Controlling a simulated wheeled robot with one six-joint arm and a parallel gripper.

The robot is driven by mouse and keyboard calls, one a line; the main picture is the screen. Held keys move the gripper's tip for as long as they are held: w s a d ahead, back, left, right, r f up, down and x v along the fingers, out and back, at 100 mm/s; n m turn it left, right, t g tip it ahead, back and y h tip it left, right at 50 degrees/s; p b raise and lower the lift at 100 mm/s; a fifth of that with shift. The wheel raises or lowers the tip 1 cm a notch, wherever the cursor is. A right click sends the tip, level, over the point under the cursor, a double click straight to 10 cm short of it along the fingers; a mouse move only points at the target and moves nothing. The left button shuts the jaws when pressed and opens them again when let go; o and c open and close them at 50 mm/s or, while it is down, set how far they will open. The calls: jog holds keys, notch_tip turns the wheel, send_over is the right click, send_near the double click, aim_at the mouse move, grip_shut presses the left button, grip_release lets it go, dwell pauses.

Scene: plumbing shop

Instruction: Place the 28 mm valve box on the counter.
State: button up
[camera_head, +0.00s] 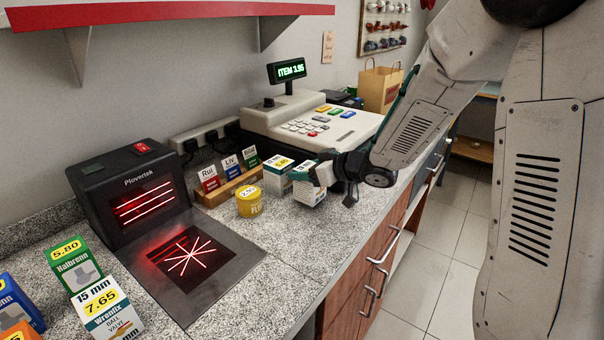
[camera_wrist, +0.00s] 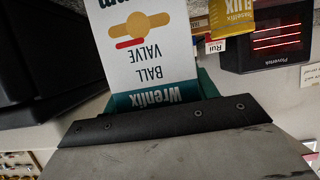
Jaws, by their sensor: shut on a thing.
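My gripper (camera_head: 328,172) is shut on a white and teal valve box (camera_head: 310,190) near the cash register. In the wrist view the held box (camera_wrist: 150,50) reads "Wrenfix" and "BALL VALVE" upside down; its size number is cut off, so I cannot read whether it is 28 mm. The held box is at or just above the speckled grey counter (camera_head: 235,318); I cannot tell if it touches. A similar white and teal box (camera_head: 277,176) with a yellow price label stands just left of it.
A yellow tin (camera_head: 249,202) and a wooden card rack (camera_head: 228,187) stand to the left. The cash register (camera_head: 310,125) is behind. A scanner (camera_head: 130,195) stands further left, with a 15 mm valve box (camera_head: 108,308) and a green box (camera_head: 75,264) in front. The front counter is clear.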

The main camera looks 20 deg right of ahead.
jog(key=shift+f, duration=0.65)
jog(key=shift+f, duration=0.15)
jog(key=o, duration=1.3)
